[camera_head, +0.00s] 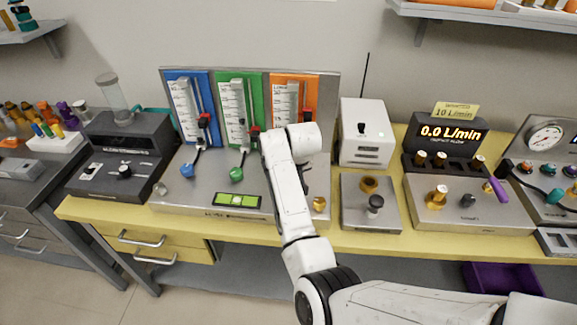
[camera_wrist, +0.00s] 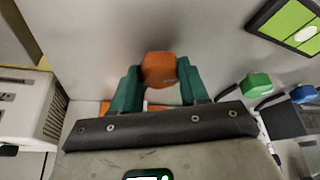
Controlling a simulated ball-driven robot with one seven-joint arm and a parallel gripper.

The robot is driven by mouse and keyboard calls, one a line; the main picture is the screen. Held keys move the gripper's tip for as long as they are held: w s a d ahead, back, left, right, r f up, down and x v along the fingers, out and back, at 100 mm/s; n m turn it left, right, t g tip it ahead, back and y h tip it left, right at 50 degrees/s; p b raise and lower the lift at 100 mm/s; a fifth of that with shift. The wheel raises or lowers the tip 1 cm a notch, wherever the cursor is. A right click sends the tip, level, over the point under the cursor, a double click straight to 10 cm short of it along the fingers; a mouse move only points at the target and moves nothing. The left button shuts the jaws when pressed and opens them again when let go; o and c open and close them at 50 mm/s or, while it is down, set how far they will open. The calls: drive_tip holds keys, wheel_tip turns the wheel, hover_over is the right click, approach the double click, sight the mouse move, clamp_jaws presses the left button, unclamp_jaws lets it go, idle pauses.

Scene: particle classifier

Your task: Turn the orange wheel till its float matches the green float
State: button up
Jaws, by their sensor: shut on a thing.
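The orange wheel (camera_wrist: 159,68) sits between the green fingers of my gripper (camera_wrist: 158,76) in the wrist view; the fingers are shut on its sides. In the head view my white arm hides the wheel. The orange flow panel (camera_head: 292,82) stands at the right of the three upright panels, its lower part covered by my arm. The green flow panel (camera_head: 229,79) stands in the middle, with a white scale. The floats are too small to read, so I cannot tell how their heights compare. The green wheel (camera_head: 237,174) is on the left of my arm.
A blue panel (camera_head: 171,88) with its blue wheel (camera_head: 187,170) stands farther left. A green level (camera_head: 238,200) lies on the base plate. A white box (camera_head: 363,135) and a grey box with knobs (camera_head: 371,217) are close on the right of my arm.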

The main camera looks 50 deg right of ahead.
drive_tip(key=n+y+p, duration=0.1)
drive_tip(key=n, duration=0.1)
drive_tip(key=n+y+p, duration=0.1)
drive_tip(key=n+p, duration=0.1)
drive_tip(key=n, duration=0.1)
drive_tip(key=shift+d+t, duration=0.15)
drive_tip(key=shift+t, duration=0.15)
drive_tip(key=shift+n, duration=0.3)
drive_tip(key=o, duration=1)
drive_tip(key=shift+o, duration=0.2)
drive_tip(key=shift+r, duration=0.1)
drive_tip(key=v, duration=1)
drive_tip(key=shift+r+b, duration=0.3)
drive_tip(key=shift+b, duration=0.05)
drive_tip(key=shift+s, duration=0.1)
